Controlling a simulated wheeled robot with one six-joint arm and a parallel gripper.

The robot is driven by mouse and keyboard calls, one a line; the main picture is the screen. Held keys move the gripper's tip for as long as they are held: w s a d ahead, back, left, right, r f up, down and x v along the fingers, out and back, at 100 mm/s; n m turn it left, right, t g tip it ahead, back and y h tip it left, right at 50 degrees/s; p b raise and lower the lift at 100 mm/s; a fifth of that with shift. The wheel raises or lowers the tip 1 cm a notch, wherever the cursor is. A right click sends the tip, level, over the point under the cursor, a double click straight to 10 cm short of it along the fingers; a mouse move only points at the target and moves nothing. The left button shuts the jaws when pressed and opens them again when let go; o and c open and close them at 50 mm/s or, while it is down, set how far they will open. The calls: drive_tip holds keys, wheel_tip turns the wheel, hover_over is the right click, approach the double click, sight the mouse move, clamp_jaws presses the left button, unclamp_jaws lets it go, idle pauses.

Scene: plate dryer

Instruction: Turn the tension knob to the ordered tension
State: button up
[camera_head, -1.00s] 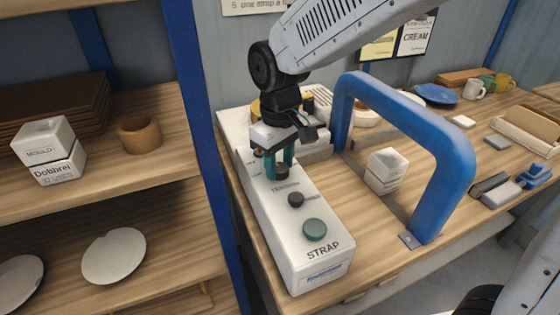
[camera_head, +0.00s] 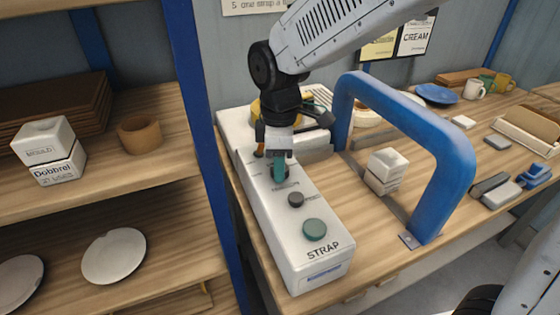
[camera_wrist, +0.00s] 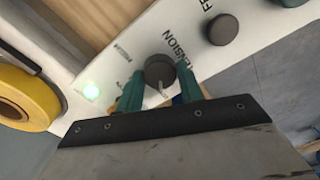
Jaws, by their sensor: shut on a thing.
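The strapping machine (camera_head: 320,268) is a long white box with a sloped top on the bench. Its dark round tension knob (camera_wrist: 159,70) shows in the wrist view beside the word TENSION. My gripper (camera_head: 279,178) points down at the panel, and its teal fingers lie on either side of the knob, shut on it. In the wrist view the fingers (camera_wrist: 160,88) flank the knob, with a pale mark near its lower edge. In the head view the fingers largely hide the knob. The scale and the set tension are not readable.
A second dark knob (camera_head: 296,199) and a green button (camera_head: 314,229) marked STRAP sit nearer on the panel. A blue arch (camera_head: 445,150) stands to the right, with white blocks (camera_head: 386,170) under it. A blue shelf post (camera_head: 205,150) is close on the left.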

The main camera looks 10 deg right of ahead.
drive_tip(key=shift+r, duration=0.1)
idle(0.3)
drive_tip(key=shift+w, duration=0.1)
drive_tip(key=o, duration=1)
wheel_tip(320, 180, up, 8)
drive_tip(key=shift+f, duration=0.15)
